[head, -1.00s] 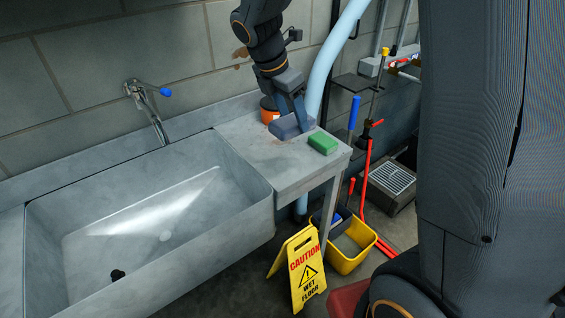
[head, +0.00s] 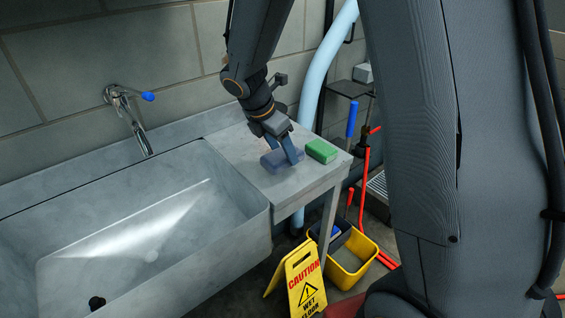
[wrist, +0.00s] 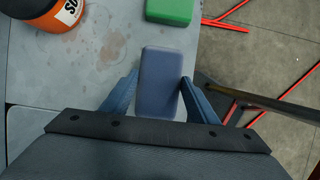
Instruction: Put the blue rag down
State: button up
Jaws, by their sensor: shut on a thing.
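The blue rag (head: 271,163) looks like a rounded blue block. In the head view it is at the counter beside the sink, left of a green sponge (head: 322,151). My gripper (head: 289,153) is shut on the rag, its blue fingers on either side. In the wrist view the rag (wrist: 160,84) lies between the two fingers, with the green sponge (wrist: 169,11) just beyond it. The rag is on or just above the counter; I cannot tell which. The fingers hide part of it in the head view.
The counter (head: 232,146) has bare room around the rag. The sink (head: 160,222) opens to its left. An orange container (wrist: 52,12) stands at the wrist view's upper left. A yellow caution sign (head: 300,282) and yellow bucket (head: 358,277) stand on the floor below.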

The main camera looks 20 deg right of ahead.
jog(key=shift+f+p, duration=0.35)
jog(key=shift+f, duration=1.9)
jog(key=shift+f, duration=0.1)
jog(key=o, duration=0.9)
jog(key=shift+o, duration=0.2)
jog(key=b+v, duration=0.1)
jog(key=v, duration=1.1)
jog(key=shift+d+b, duration=0.1)
jog(key=shift+b, duration=0.25)
jog(key=s+d+f+m+y, duration=0.2)
jog(key=s+m, duration=0.5)
jog(key=m, duration=0.4)
jog(key=s+d+f+m+y, duration=0.2)
jog(key=s+f+m, duration=0.2)
jog(key=s+m, duration=0.4)
jog(key=shift+d+f+m, duration=0.2)
jog(key=shift+f+m, duration=0.05)
jog(key=shift+m, duration=1.55)
